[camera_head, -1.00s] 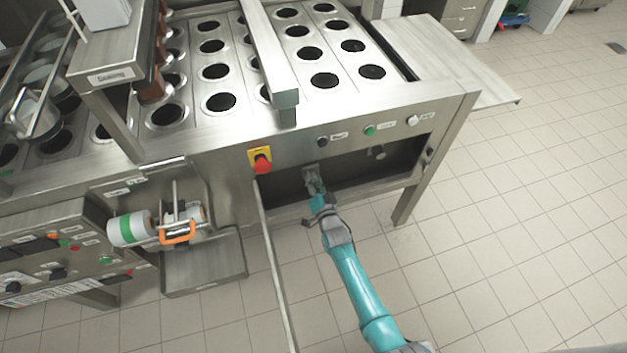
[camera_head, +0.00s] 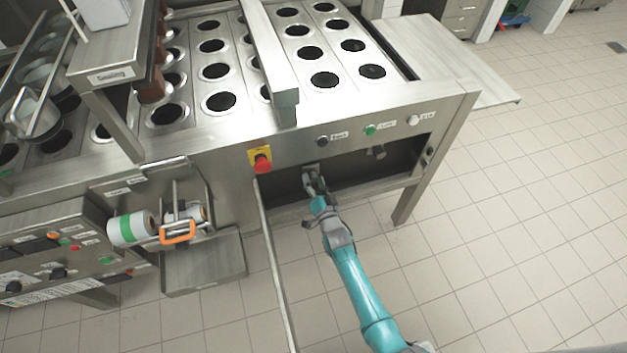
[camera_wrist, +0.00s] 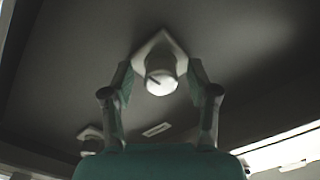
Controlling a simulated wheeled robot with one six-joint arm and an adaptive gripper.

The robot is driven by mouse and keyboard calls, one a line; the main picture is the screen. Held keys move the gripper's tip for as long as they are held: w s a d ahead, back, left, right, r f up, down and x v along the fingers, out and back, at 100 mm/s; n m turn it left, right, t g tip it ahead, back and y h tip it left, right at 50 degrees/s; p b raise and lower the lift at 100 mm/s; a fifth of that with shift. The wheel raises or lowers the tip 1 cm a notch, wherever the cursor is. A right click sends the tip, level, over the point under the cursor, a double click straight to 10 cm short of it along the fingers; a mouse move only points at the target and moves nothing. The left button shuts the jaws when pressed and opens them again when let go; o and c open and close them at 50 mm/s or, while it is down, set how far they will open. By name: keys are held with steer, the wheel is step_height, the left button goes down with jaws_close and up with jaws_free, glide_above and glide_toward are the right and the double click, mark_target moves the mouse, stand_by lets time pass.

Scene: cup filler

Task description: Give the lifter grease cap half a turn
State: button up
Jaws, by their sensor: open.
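The grease cap (camera_wrist: 161,80) is a pale round cap with a dark line on its face, on an angular mount under the dark interior of the machine. It shows in the wrist view at upper middle. My gripper (camera_wrist: 160,70) is open, with one green-padded finger on each side of the cap. Gaps show between the pads and the cap, though I cannot tell the depth. In the head view my gripper (camera_head: 314,183) reaches into the open front bay, and the cap is hidden there.
A second pale fitting (camera_wrist: 90,133) and a small label (camera_wrist: 156,130) show in the wrist view. The open door (camera_head: 268,255) stands left of my arm. A red emergency knob (camera_head: 262,163) and several buttons sit above the bay. The floor at right is clear.

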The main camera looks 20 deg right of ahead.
steer(key=s, duration=1.1)
steer(key=shift+s, duration=0.2)
